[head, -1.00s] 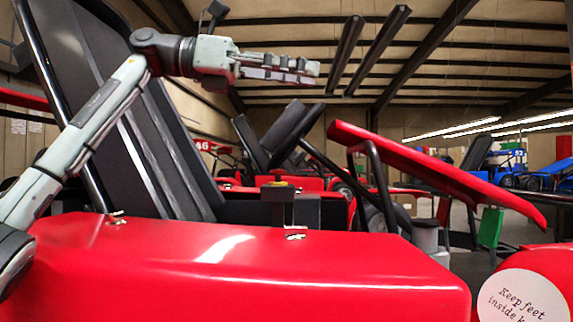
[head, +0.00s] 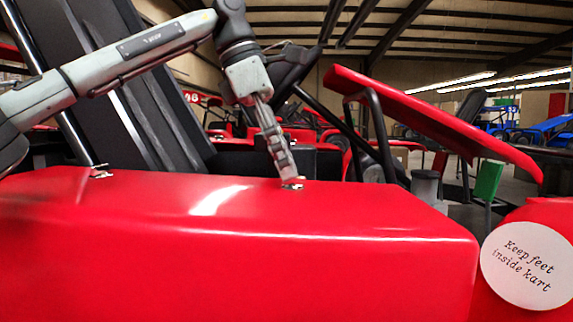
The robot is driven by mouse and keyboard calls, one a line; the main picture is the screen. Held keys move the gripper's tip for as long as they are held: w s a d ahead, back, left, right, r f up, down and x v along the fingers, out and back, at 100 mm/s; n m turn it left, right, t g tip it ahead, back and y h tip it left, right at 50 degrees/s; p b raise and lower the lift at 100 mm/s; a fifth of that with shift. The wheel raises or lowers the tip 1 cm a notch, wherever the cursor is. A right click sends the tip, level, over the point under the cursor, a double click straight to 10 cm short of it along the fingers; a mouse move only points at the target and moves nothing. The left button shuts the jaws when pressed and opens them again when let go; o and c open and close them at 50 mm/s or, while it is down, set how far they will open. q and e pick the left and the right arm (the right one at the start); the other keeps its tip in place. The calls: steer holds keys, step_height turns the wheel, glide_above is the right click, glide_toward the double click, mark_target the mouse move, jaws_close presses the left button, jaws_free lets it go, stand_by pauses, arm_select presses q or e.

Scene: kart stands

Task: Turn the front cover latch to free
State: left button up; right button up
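A red kart cover (head: 230,250) fills the lower part of the head view. A small silver latch (head: 292,186) sits near its far edge, right of the middle. My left gripper (head: 289,177) points down with its fingertips at this latch and partly hides it. I cannot tell whether the fingertips touch it. The fingers show nearly edge-on, so their gap is hidden. A second small silver latch (head: 101,171) sits on the cover's far edge at the left, clear of the gripper. Which latch is the front one is not marked. My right gripper is out of view.
A black seat (head: 130,95) rises behind the cover at the left. A slanted red panel (head: 430,115) and dark bars stand at the right. A round white sign (head: 527,265) reads "Keep feet inside kart". The space above the cover's near part is clear.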

arm_select(q)
steer(key=shift+d+f, duration=0.2)
steer(key=shift+f, duration=0.25)
steer(key=shift+c, duration=0.4)
jaws_close()
